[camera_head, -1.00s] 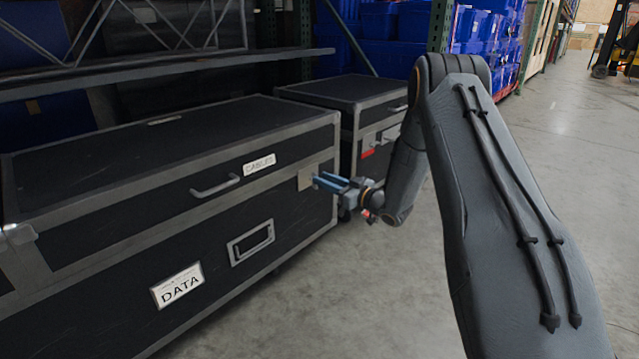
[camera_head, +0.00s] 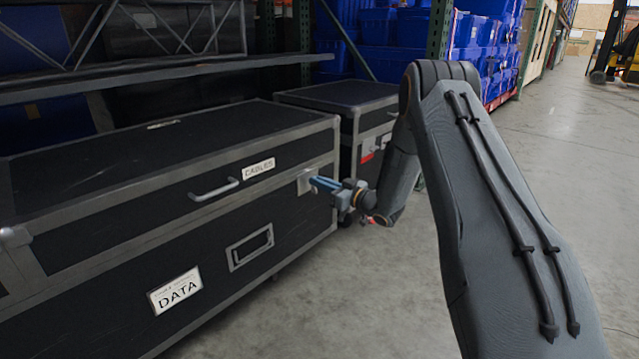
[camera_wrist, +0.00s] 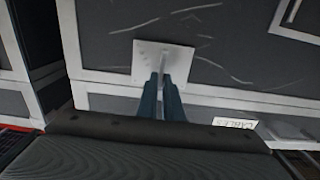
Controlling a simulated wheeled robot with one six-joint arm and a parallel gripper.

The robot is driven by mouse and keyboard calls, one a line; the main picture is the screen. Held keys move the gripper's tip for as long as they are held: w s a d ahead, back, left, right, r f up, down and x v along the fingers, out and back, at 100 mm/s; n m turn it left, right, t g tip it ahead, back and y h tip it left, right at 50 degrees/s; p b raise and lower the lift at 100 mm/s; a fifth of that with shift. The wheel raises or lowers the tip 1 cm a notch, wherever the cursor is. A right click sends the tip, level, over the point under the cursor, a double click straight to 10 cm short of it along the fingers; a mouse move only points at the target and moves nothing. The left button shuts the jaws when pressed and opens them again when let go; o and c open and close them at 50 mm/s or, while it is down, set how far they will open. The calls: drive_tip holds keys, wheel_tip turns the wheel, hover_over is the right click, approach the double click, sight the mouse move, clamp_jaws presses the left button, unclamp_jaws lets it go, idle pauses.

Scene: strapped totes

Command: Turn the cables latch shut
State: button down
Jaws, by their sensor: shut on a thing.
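The black case with grey metal edging (camera_head: 120,270) carries a CABLES label (camera_head: 258,168) on its lid front, also in the wrist view (camera_wrist: 234,123). The cables latch (camera_head: 306,182) is a pale square plate near the case's right front corner; it shows in the wrist view (camera_wrist: 148,50). My gripper (camera_head: 322,184) is at the latch, with its blue fingers (camera_wrist: 161,98) closed together at the plate's middle. It is shut on the latch's turning piece, which the fingers mostly hide.
A second case (camera_head: 350,105) stands behind to the right. Open concrete floor (camera_head: 560,180) lies to the right.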

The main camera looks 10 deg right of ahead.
drive_tip(key=shift+d+m+p, duration=0.1)
drive_tip(key=shift+m+p, duration=0.2)
drive_tip(key=m+p, duration=0.1)
drive_tip(key=m, duration=0.1)
drive_tip(key=m+p, duration=0.1)
drive_tip(key=p, duration=0.1)
drive_tip(key=shift+w+d+m, duration=0.2)
drive_tip(key=shift+m, duration=0.2)
drive_tip(key=shift+w+d+f+m+p, duration=0.25)
drive_tip(key=shift+m+p, duration=0.4)
drive_tip(key=shift+m, duration=1.6)
drive_tip(key=shift+d+f+m+p, duration=0.1)
drive_tip(key=shift+f+m+p, duration=0.4)
drive_tip(key=shift+m, duration=1.7)
drive_tip(key=shift+w+d+f+m+p, duration=0.15)
drive_tip(key=shift+m+p, duration=0.65)
drive_tip(key=shift+m, duration=1.45)
drive_tip(key=c, duration=1.9)
unclamp_jaws()
